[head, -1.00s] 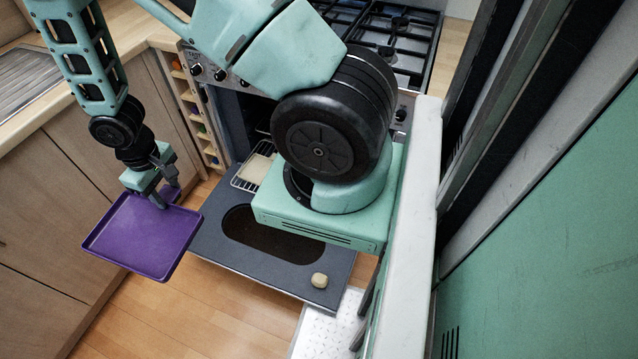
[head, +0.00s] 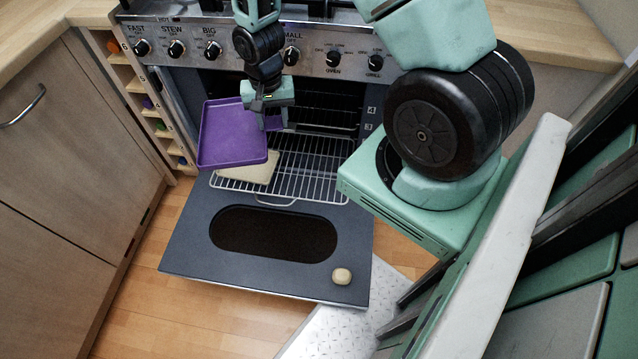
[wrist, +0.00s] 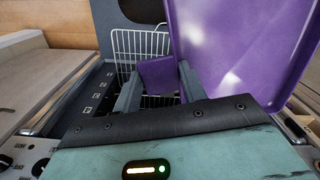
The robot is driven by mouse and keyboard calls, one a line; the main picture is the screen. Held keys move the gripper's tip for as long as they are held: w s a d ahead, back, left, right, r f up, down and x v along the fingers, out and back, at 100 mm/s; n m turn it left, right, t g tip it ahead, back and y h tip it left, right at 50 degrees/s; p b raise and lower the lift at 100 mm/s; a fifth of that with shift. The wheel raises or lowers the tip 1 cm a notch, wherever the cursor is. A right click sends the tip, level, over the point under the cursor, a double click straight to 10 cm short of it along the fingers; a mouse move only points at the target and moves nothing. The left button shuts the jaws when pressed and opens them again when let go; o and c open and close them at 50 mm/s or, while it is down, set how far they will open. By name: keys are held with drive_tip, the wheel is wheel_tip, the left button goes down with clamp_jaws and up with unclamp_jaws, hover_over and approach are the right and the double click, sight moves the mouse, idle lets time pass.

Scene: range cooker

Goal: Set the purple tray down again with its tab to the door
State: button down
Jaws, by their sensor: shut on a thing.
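The purple tray (head: 228,136) is a shallow rimmed square, held in the air in front of the oven opening, above the left part of the wire rack (head: 310,170). My gripper (head: 264,118) is shut on the tray's tab, at the tray's right side in the head view. In the wrist view the tab (wrist: 158,76) sits between the two fingers, and the tray (wrist: 240,45) fills the upper right. The oven door (head: 190,250) is folded down flat, with a dark window. The tray hides part of the oven mouth and of a beige flat piece (head: 250,170) on the rack.
A small round beige lump (head: 342,276) lies on the door's near right corner. The control panel (head: 205,45) with knobs is just behind my gripper. A narrow shelf rack (head: 150,112) and cabinets (head: 70,150) stand on the left. The door's middle is clear.

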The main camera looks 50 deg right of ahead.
drive_tip(key=s+d+f+m+b, duration=0.1)
drive_tip(key=d+f+m+b, duration=0.2)
drive_tip(key=f+m+b, duration=0.35)
drive_tip(key=s+d+f+m+b, duration=0.15)
drive_tip(key=f+m+b, duration=0.25)
drive_tip(key=f+b, duration=0.6)
drive_tip(key=m+b, duration=1.1)
drive_tip(key=b, duration=0.6)
hover_over(313, 194)
wheel_tip(313, 194, down, 15)
wheel_tip(313, 194, down, 9)
drive_tip(key=b, duration=0.5)
drive_tip(key=shift+f+b, duration=0.2)
drive_tip(key=shift+b, duration=0.1)
drive_tip(key=shift+f, duration=0.1)
drive_tip(key=c, duration=0.8)
unclamp_jaws()
